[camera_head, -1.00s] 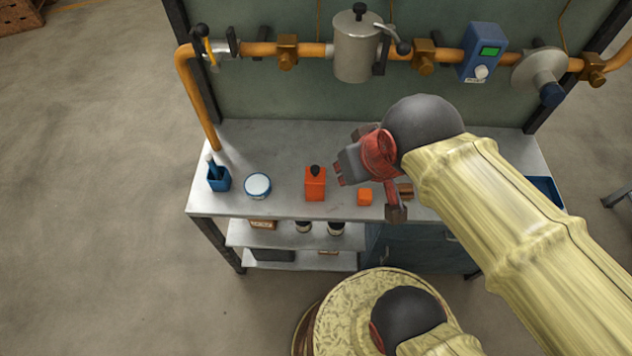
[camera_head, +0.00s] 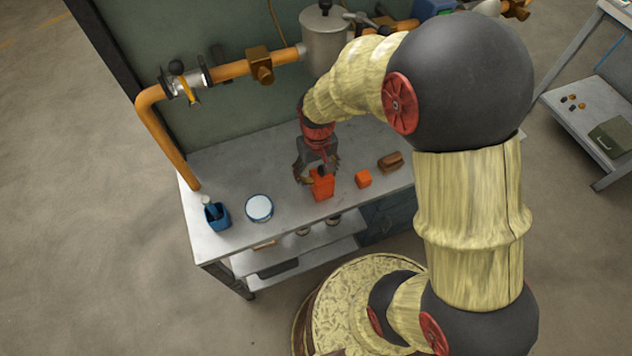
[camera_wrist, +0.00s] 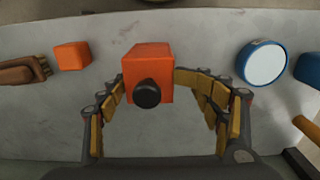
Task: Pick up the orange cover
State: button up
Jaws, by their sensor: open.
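The orange cover (camera_head: 323,186) is a box-like piece with a black knob on top, standing on the grey bench. In the wrist view the orange cover (camera_wrist: 149,62) sits between the fingertips, its black knob (camera_wrist: 147,93) facing the camera. My gripper (camera_head: 317,176) is open, directly over and around the cover. In the wrist view my gripper (camera_wrist: 148,78) has one yellow-padded finger on each side of the cover; the left finger is very near its side, and I cannot tell whether it touches. In the head view my gripper partly hides the knob.
A small orange cube (camera_head: 363,179) and a brown brush-like object (camera_head: 390,162) lie right of the cover. A white-topped round tin (camera_head: 259,208) and a blue holder (camera_head: 216,215) stand to its left. Orange pipe (camera_head: 160,135) and a grey canister (camera_head: 325,40) run behind the bench.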

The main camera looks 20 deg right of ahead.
jog(key=f+b, duration=0.1)
jog(key=f, duration=0.1)
jog(key=f+b, duration=0.1)
jog(key=f, duration=0.1)
jog(key=f+b, duration=0.1)
jog(key=f, duration=0.1)
jog(key=shift+s+a+f, duration=0.2)
jog(key=shift+s+f, duration=0.05)
jog(key=shift+c, duration=0.4)
jog(key=c, duration=1)
jog(key=shift+r, duration=0.1)
